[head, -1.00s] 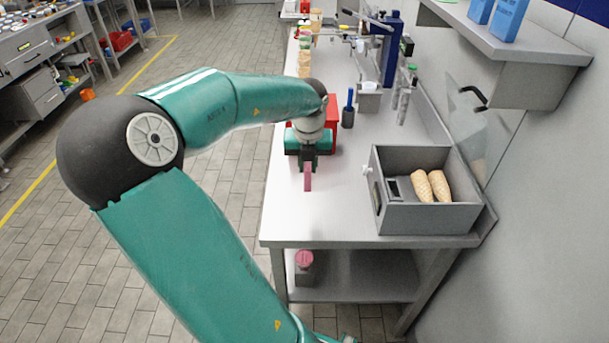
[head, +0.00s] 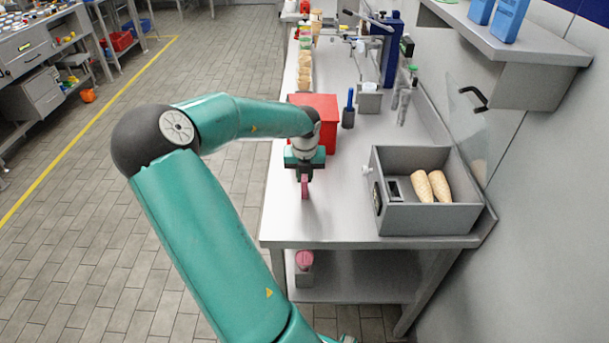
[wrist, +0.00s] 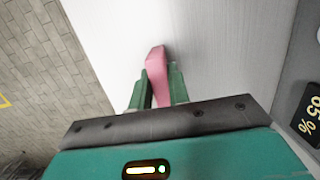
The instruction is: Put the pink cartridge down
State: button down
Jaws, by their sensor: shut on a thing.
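The pink cartridge (head: 305,186) is held upright in my gripper (head: 304,172), over the white bench top (head: 335,195) near its front left part. In the wrist view the pink cartridge (wrist: 157,68) sits between the two green fingers of my gripper (wrist: 159,86), which are shut on it. The bench's left edge runs close beside it there. I cannot tell whether the lower end of the cartridge touches the bench.
A grey box (head: 428,218) with two cones (head: 432,186) stands to the right. A red box (head: 322,112) stands behind my gripper. A blue-handled tool (head: 349,105) is in a dark holder. A pink-topped item (head: 304,259) is on the lower shelf. The bench between gripper and grey box is clear.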

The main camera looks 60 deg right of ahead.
jog(key=shift+f, duration=0.15)
jog(key=c, duration=1.3)
grip_release()
